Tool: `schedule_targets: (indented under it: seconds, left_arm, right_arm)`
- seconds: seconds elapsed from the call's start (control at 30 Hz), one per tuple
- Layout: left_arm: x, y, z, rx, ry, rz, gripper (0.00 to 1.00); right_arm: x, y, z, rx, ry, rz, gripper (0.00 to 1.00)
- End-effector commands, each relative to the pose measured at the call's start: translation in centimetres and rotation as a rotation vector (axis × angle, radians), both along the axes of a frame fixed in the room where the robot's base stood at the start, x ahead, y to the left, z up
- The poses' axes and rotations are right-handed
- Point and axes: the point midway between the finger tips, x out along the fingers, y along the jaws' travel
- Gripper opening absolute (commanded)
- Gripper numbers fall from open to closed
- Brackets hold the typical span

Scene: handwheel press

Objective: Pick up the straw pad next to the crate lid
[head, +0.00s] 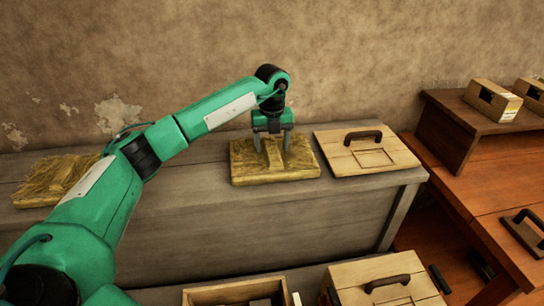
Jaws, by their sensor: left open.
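The straw pad (244,169) is a yellowish, flat, rectangular slab on the grey wooden bench, just left of the crate lid (345,160). The lid is pale wood with a dark handle and lies flat on the bench. My left gripper (272,148) points down over the middle of the pad, with its two fingers apart around a raised strip on the pad's top. Whether the fingertips touch the pad I cannot tell. A second straw pad (52,178) lies at the bench's left end, partly hidden by my left arm. My right gripper is not in view.
The bench (190,205) stands against a plaster wall (190,40). A lidded wooden crate (345,280) and an open box (230,293) stand in front. A reddish wooden table (500,185) with a raised shelf (450,105) holding small boxes is at right.

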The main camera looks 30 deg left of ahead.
Motion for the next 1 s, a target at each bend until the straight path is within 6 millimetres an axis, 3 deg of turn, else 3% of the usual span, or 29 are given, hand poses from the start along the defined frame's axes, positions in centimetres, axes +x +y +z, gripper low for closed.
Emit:
schedule_targets:
  seconds: [0.3,0.57,1.0]
  left_arm:
    - [0.0,0.0,-0.6,0.001,-0.001,0.0,0.62]
    - [0.0,0.0,-0.6,0.0,0.0,0.0,0.11]
    - [0.1,0.0,0.6,-0.001,-0.003,-0.001,0.1]
  right_arm:
    - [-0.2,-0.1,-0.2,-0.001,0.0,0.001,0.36]
    - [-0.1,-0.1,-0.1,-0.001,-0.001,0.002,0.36]
    - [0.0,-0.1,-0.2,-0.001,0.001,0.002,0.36]
